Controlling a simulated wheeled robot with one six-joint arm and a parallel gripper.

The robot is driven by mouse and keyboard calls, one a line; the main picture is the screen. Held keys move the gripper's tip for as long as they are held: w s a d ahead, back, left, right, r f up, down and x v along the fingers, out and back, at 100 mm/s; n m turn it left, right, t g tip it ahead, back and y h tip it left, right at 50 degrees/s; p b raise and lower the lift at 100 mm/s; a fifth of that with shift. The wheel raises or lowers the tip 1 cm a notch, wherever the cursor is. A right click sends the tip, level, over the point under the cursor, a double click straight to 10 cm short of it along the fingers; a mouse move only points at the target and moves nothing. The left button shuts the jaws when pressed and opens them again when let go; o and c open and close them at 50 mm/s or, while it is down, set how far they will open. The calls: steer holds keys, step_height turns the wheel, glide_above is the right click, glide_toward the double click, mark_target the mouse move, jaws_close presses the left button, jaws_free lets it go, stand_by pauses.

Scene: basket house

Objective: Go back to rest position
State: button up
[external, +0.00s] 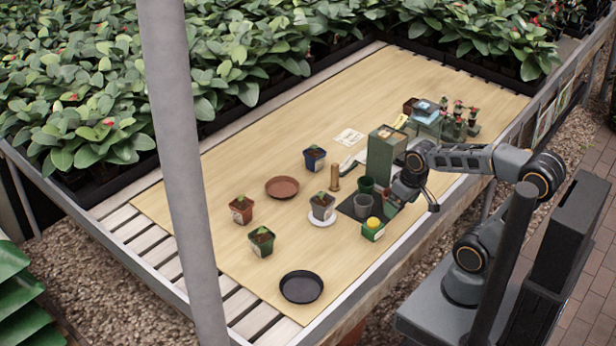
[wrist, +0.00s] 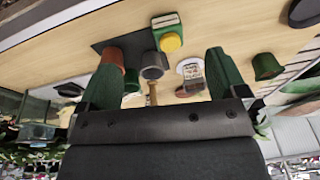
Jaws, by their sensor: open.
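My gripper (external: 412,205) is open and empty in the external view, over the near right edge of the wooden table (external: 240,170). It is close to the grey pot (external: 363,206) and the green box with a yellow ball (external: 373,228), to their right. In the wrist view its two green fingers (wrist: 163,55) stand wide apart with nothing gripped. The grey pot (wrist: 153,66) and green box (wrist: 166,22) appear beyond and between the fingers. My arm reaches in from the right, bent at the elbow.
A tall green container (external: 385,155) stands just behind my gripper, with small potted plants (external: 460,122) farther back. Potted plants, a terracotta saucer (external: 282,187) and a black saucer (external: 301,287) occupy the table's left and front. A grey post (external: 183,160) crosses the view.

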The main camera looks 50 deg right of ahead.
steer(key=shift+s+d+f+n, duration=0.1)
steer(key=shift+s+d+n, duration=0.1)
steer(key=shift+s+n, duration=0.25)
steer(key=shift+w, duration=0.15)
